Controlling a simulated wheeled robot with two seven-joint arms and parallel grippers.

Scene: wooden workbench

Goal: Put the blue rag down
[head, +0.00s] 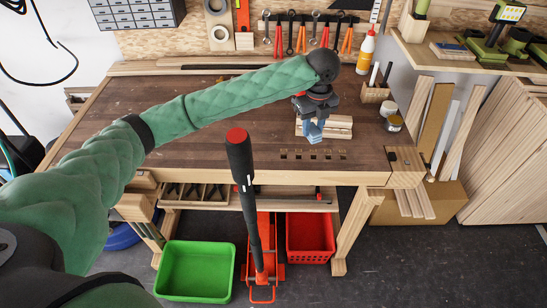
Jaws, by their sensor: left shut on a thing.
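My left arm reaches across the wooden workbench (200,108) from the left. Its gripper (314,119) points down over the right part of the bench top, shut on the blue rag (314,134). The rag is a small light-blue bunch hanging below the fingers, in front of a pale wooden block (342,127). I cannot tell whether the rag touches the bench or the block. My right gripper is not in view.
A wooden holder (375,92), a small can (394,123) and a glue bottle (366,50) stand at the bench's right. The left bench top is clear. Below are a green crate (195,296), a red crate (309,257) and a red jack with an upright black handle (245,185).

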